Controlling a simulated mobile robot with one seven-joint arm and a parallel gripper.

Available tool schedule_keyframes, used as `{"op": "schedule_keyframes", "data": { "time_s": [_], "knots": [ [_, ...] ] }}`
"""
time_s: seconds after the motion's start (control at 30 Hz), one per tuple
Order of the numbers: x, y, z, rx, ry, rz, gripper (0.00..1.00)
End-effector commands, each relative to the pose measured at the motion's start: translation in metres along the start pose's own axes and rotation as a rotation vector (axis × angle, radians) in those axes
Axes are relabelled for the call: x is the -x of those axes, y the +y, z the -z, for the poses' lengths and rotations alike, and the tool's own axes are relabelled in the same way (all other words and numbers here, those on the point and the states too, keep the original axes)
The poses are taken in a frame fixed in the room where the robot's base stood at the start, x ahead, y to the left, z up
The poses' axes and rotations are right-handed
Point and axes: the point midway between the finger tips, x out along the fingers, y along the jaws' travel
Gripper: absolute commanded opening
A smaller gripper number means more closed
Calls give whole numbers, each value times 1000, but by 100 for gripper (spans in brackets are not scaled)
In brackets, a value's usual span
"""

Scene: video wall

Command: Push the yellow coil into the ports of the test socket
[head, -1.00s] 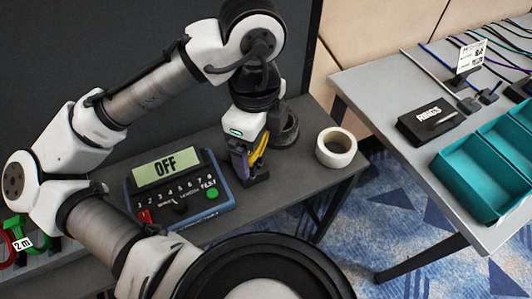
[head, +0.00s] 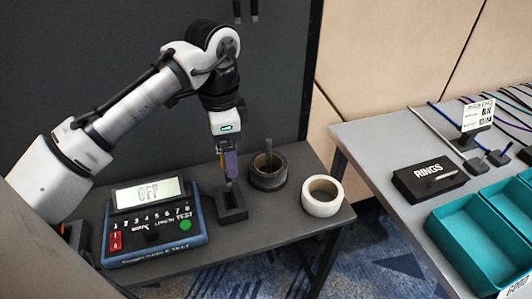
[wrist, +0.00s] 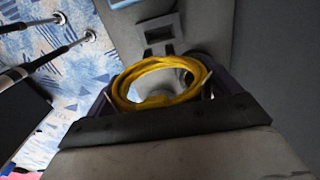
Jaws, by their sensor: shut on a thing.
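The yellow coil (wrist: 160,64) is a loop held between the fingers of my gripper (wrist: 157,92) in the wrist view. In the head view my gripper (head: 230,178) points down, shut on the coil, and its purple fingers hide nearly all of it. The test socket (head: 231,206) is a dark block on the grey bench, directly below the fingertips. In the wrist view the socket (wrist: 145,28) shows beyond the coil with a dark opening. I cannot make out the coil's plug ends against the ports.
The blue tester (head: 165,252) reads OFF, left of the socket. A dark ring with a post (head: 268,178) and a white roll (head: 321,205) stand to the right. A side table carries a black RINGS box (head: 438,180) and teal bins (head: 470,250).

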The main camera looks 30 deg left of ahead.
Motion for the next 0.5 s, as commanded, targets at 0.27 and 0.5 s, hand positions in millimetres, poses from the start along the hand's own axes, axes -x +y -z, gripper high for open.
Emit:
{"op": "schedule_keyframes", "data": {
  "time_s": [0.27,0.5],
  "knots": [
    [-6,-5,-12,45,-2,4,62],
    [-23,-5,-12,44,-4,4,62]
  ]
}}
